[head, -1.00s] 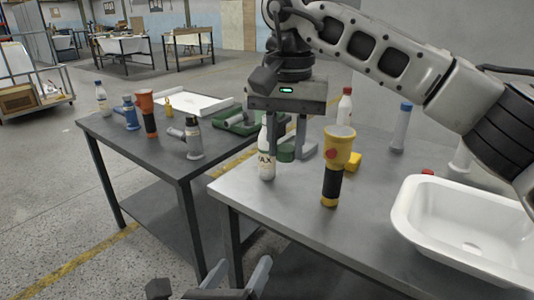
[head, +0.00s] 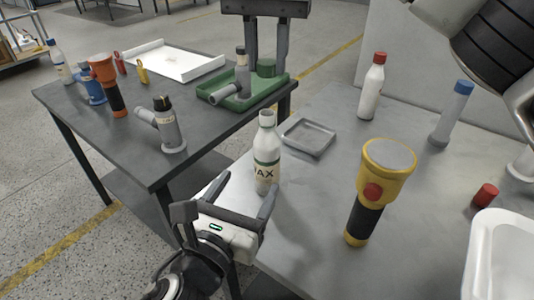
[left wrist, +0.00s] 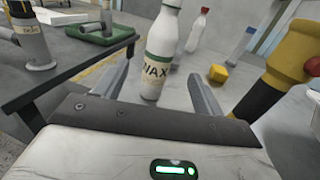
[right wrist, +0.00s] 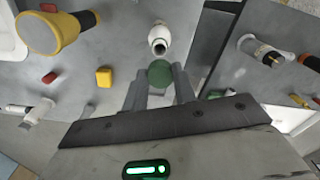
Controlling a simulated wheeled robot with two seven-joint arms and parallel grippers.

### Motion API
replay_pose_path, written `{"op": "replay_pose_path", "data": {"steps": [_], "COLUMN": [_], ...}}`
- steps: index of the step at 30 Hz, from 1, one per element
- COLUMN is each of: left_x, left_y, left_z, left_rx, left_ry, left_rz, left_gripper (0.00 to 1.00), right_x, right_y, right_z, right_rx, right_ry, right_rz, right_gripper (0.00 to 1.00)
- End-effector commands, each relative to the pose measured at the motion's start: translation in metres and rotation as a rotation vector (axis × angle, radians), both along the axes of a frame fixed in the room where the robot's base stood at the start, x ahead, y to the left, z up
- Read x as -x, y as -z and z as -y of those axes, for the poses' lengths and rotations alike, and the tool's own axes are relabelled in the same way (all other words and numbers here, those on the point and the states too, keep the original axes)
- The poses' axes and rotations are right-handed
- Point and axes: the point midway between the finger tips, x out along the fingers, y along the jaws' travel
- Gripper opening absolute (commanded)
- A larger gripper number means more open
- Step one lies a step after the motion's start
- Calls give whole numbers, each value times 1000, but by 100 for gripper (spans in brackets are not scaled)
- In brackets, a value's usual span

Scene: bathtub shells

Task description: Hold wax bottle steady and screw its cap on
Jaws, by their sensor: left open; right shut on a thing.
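The white wax bottle (head: 266,172) stands upright near the left edge of the right table, its mouth open. It also shows in the left wrist view (left wrist: 160,60) and, from above, in the right wrist view (right wrist: 159,42). My left gripper (head: 226,206) is open, low in front of the bottle; in the left wrist view the bottle stands ahead, between the lines of the fingers. My right gripper (head: 266,55) is shut on the green cap (head: 266,68), held up off the table. The cap also shows between the fingertips in the right wrist view (right wrist: 160,74).
A yellow flashlight (head: 370,190) stands right of the bottle. A grey square dish (head: 308,137) lies behind it. A red-capped bottle (head: 373,90), blue-capped bottle (head: 453,112), red cap (head: 485,195) and white basin (head: 485,262) are further right. A yellow block (left wrist: 217,73) is nearby. The left table holds a green tray (head: 252,97).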

Motion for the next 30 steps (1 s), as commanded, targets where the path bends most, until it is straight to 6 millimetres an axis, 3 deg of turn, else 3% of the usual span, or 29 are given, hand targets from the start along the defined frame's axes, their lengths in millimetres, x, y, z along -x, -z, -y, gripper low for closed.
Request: {"op": "replay_pose_path", "data": {"steps": [8, 24, 30], "left_x": [-7, -93, -109], "left_y": [0, 0, 0], "left_z": [2, 35, 42], "left_rx": [0, 1, 1], "left_ry": [-2, -2, 0], "left_rz": [1, 0, 1], "left_gripper": [69, 69, 69], "right_x": [0, 0, 0], "right_y": [0, 0, 0], "right_z": [0, 0, 0], "right_rx": [0, 0, 0], "right_ry": [0, 0, 0], "right_rz": [0, 0, 0], "right_gripper": [6, 6, 6]}}
